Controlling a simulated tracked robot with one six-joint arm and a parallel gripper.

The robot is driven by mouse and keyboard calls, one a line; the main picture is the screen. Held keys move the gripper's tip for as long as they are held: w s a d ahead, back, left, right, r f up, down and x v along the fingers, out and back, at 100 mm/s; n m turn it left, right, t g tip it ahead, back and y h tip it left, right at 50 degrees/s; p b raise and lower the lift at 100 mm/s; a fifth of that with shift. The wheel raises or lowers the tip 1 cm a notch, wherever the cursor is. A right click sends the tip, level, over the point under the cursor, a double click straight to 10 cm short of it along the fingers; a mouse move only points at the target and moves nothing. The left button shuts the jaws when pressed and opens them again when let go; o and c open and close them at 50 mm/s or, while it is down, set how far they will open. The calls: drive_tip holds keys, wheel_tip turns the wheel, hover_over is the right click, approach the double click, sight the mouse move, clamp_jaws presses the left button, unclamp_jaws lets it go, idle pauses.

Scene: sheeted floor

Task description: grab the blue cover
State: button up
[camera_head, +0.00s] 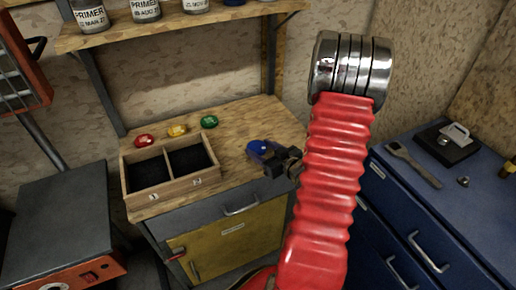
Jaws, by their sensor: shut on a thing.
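The blue cover (262,147) is a small dark blue round piece at the right part of the wooden bench top. My gripper (274,163) is at its near right side and is shut on it. The black jaws hide part of the cover's lower right edge. I cannot tell whether the cover still touches the bench. My red ribbed arm sleeve with a chrome end stands in front and hides the area right of the gripper.
On the wooden bench top (247,117) stand a two-compartment wooden box (150,205) and red (144,140), yellow (177,130) and green (209,121) pieces. Above is a shelf (170,28) with primer cans. A blue drawer cabinet (400,215) with a wrench (413,165) is at right.

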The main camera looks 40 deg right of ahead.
sight(261, 151)
wheel_tip(261, 151, up, 10)
idle(0.9)
